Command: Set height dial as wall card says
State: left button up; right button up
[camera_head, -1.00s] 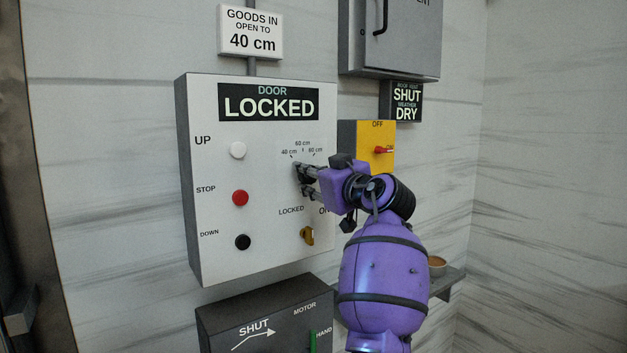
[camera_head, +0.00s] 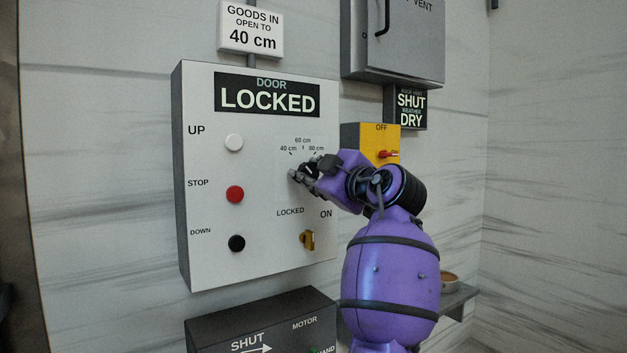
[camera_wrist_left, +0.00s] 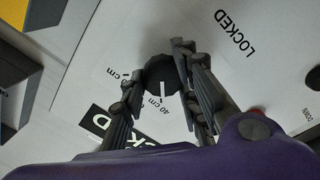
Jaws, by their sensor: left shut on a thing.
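The wall card (camera_head: 251,30) reads "GOODS IN OPEN TO 40 cm". The height dial is a round black knob (camera_wrist_left: 157,73) on the white door panel (camera_head: 205,105), with 40, 60 and 80 cm marks around its upper side. In the left wrist view its white pointer line points toward the 40 cm label (camera_wrist_left: 155,104); exact alignment is hard to tell. My left gripper (camera_head: 303,170) is shut on the dial, with a finger on either side of the knob in the wrist view (camera_wrist_left: 157,80). The fingers hide the dial in the head view. My right gripper is not in view.
The panel also has white (camera_head: 234,143), red (camera_head: 235,194) and black (camera_head: 237,243) buttons. A yellow key switch (camera_head: 307,240) sits below the dial. A yellow box with a red switch (camera_head: 388,154) is close to the right, and a dark motor box (camera_head: 262,320) below.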

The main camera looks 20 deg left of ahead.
pick_arm(q)
jog(key=shift+d+r, duration=0.2)
jog(key=shift+r, duration=0.3)
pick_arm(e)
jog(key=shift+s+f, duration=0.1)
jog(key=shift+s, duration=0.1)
pick_arm(q)
jog(key=o, duration=1)
jog(key=shift+w+f, duration=0.1)
jog(key=shift+w, duration=0.05)
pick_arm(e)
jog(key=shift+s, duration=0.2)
pick_arm(q)
jog(key=shift+f, duration=0.1)
jog(key=shift+s, duration=0.2)
jog(key=v, duration=1.1)
jog(key=shift+s+d, duration=0.25)
jog(key=shift+d, duration=0.1)
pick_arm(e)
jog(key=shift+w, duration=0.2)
